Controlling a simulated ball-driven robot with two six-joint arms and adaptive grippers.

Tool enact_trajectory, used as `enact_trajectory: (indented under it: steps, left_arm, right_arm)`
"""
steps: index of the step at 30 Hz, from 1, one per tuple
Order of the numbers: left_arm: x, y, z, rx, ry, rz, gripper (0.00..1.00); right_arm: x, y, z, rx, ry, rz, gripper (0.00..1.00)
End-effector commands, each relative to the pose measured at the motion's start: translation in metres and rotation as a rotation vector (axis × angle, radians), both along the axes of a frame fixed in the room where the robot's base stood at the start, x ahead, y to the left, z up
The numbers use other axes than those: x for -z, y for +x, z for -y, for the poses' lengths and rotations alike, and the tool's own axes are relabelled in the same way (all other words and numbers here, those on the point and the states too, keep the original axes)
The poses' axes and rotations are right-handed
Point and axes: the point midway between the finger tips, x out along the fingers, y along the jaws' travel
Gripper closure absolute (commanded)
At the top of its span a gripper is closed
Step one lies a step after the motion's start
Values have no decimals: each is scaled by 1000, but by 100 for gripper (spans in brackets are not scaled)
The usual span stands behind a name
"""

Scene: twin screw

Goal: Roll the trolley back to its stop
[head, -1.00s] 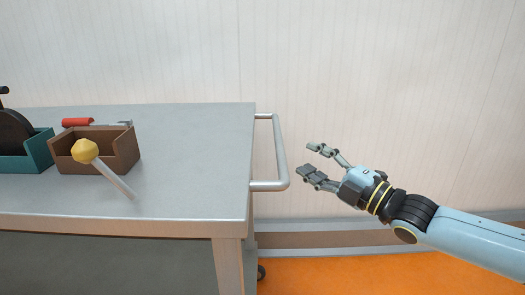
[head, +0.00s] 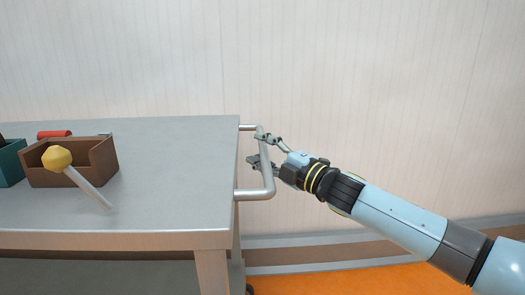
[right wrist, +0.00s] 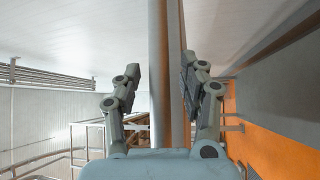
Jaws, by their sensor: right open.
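The trolley (head: 165,165) has a grey metal top and stands at the left of the head view. Its tubular handle (head: 257,195) sticks out from the right end. My right gripper (head: 256,148) is at the handle with its fingers on either side of the bar. In the right wrist view the handle bar (right wrist: 158,70) runs between the two open fingers (right wrist: 160,85), with a gap to the left finger and the right finger close to the bar. My left gripper is out of view. The trolley's stop cannot be made out.
On the trolley top are a brown open box (head: 75,168), a yellow-headed tool (head: 57,158) leaning on it, a red-handled tool (head: 53,134) and a teal box (head: 9,165). A pale wall (head: 380,80) stands behind. Orange floor (head: 330,278) shows at the lower right.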

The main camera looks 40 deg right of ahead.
Motion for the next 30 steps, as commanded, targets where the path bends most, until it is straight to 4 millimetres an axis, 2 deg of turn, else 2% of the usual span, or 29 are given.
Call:
enact_trajectory:
  steps: [2, 12, 30]
  left_arm:
    - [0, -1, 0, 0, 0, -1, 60]
    - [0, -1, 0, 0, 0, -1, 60]
    - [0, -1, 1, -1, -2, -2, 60]
  right_arm:
    - [0, 0, 0, 0, 0, 0, 58]
    - [0, 0, 0, 0, 0, 0, 100]
    - [-1, 0, 0, -1, -2, 2, 100]
